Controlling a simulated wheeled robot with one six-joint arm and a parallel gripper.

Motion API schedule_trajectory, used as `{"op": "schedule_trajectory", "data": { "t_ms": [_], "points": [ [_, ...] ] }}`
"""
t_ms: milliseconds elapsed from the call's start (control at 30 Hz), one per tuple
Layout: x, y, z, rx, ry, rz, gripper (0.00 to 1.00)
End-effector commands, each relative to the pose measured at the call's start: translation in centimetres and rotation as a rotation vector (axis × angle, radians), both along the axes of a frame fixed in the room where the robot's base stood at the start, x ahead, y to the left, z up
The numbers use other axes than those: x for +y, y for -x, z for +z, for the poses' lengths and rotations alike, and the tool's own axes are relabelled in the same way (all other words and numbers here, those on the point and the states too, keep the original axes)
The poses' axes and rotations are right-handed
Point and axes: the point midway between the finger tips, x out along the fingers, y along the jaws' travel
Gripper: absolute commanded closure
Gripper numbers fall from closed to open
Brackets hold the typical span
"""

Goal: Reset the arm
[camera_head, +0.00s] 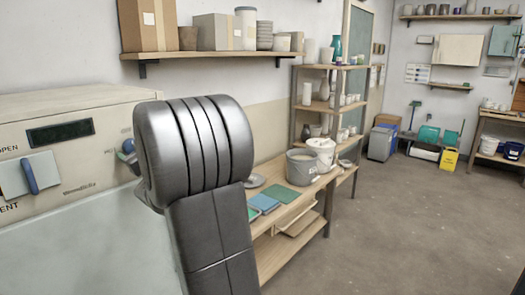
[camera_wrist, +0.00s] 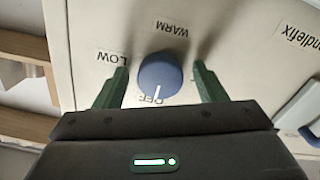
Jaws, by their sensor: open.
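My gripper (camera_wrist: 160,68) is open in the wrist view, with one green finger on each side of a round blue knob (camera_wrist: 160,75). A gap shows between each finger and the knob. The knob is on a cream panel (camera_wrist: 240,30) with labels LOW, WARM and OFF. Its white mark points down in the picture, at the partly covered OFF label. My gripper is mostly hidden there.
A wooden bench (camera_head: 275,265) right of my arm holds a grey bucket (camera_head: 301,170), a white bucket (camera_head: 321,152) and coloured tiles (camera_head: 264,203). A shelf (camera_head: 210,52) with boxes hangs above. The floor (camera_head: 420,220) on the right is clear. The machine also has a blue-handled latch (camera_head: 29,176).

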Motion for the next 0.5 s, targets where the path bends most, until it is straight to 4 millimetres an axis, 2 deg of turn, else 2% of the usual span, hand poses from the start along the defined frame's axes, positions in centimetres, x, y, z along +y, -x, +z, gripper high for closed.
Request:
{"op": "schedule_trajectory", "data": {
  "t_ms": [33,500],
  "points": [
    [0.04,0.03,0.48,0.031,-0.025,0.001,0.36],
    [0.06,0.09,0.17,0.233,-0.199,0.000,0.36]
  ]
}}
